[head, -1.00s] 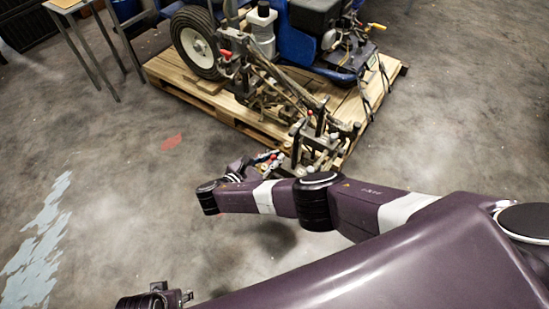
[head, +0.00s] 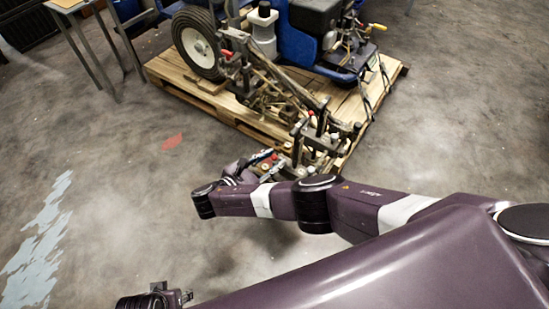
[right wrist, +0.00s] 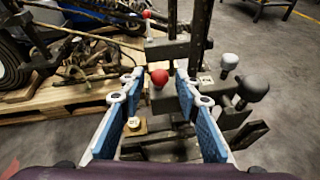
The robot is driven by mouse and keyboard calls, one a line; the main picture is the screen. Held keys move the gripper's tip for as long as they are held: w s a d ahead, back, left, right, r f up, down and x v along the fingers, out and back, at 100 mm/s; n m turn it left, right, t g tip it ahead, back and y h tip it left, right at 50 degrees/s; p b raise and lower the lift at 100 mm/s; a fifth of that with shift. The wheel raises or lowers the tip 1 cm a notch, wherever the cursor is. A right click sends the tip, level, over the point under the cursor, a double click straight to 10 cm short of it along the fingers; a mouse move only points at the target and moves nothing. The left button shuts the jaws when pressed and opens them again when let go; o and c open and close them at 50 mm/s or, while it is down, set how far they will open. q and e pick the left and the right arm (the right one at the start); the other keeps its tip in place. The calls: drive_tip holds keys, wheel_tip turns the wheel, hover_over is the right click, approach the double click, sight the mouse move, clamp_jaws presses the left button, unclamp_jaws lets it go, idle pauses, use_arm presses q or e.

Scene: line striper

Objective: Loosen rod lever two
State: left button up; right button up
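The line striper (head: 318,35) stands on a wooden pallet, with its rod and lever assembly (head: 312,135) reaching over the pallet's near edge. My right gripper (head: 268,163) is close to this assembly. In the right wrist view my right gripper (right wrist: 160,82) is open, its two blue-padded fingers spread. A red ball knob (right wrist: 159,77) shows between the fingertips, with a visible gap to each pad. Another red-tipped lever (right wrist: 147,15) stands farther back. Which lever is number two I cannot tell. My left gripper (head: 183,297) is at the bottom left, far from the striper; its fingers are unclear.
Dark knobs (right wrist: 252,88) and a grey knob (right wrist: 229,62) stand just right of my right fingers. A dark upright post (right wrist: 200,38) rises behind them. The pallet (head: 222,108) lies under the striper. A table (head: 68,8) is at upper left. The left floor is open.

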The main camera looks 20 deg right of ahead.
drive_tip(key=v, duration=1)
drive_tip(key=shift+s+a, duration=0.15)
drive_tip(key=shift+a, duration=0.15)
drive_tip(key=shift+r, duration=0.1)
